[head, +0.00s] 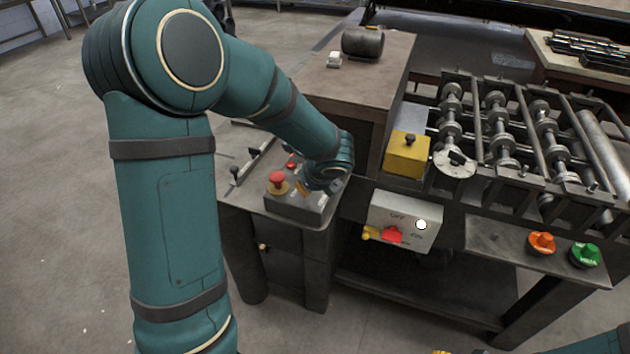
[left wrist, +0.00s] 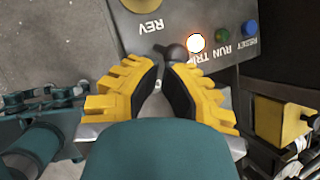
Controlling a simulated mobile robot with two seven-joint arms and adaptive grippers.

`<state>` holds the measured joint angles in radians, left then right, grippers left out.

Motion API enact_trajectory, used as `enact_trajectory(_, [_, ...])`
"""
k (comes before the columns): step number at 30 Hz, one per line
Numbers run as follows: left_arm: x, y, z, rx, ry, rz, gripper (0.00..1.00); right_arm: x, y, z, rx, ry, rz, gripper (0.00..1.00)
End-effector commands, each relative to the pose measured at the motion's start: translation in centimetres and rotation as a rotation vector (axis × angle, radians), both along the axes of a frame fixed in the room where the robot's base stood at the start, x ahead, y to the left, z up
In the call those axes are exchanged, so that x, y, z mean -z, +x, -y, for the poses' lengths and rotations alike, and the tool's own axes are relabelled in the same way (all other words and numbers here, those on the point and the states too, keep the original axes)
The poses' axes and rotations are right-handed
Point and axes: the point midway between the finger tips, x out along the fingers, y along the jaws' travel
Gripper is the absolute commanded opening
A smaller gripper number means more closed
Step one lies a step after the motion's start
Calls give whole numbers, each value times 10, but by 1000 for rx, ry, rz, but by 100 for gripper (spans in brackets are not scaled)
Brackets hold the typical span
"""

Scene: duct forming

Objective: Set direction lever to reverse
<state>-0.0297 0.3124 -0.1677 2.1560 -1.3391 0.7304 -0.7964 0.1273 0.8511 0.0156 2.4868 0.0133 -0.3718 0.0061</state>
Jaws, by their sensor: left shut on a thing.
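The grey control box (head: 292,203) stands on a small metal table. My left gripper (head: 304,187) reaches down over its right part. In the left wrist view, the left gripper's fingers (left wrist: 166,72) are closed in on a lever with a dark round knob (left wrist: 173,53), which shows at the fingertips. I cannot tell the lever's setting. Of my right gripper, only a small yellow sliver (head: 440,352) seems to show at the bottom edge of the head view.
A red mushroom button (head: 277,178) sits on the box left of my gripper. A roller machine (head: 510,125) and a yellow box (head: 406,155) stand to the right.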

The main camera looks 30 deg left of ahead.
Motion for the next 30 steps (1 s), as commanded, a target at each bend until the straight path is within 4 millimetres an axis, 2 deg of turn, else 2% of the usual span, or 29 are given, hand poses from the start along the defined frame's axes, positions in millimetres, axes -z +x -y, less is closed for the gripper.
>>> enact_trajectory(3, [-4,-2,-7,-5,-63,14,0,-11,3,1,5,-2,7,47])
enact_trajectory(15, [-5,-5,-18,-3,-226,53,0,-28,4,1,8,0,11,47])
enact_trajectory(30, [-5,-6,-25,-1,-221,52,0,-33,4,2,7,2,11,47])
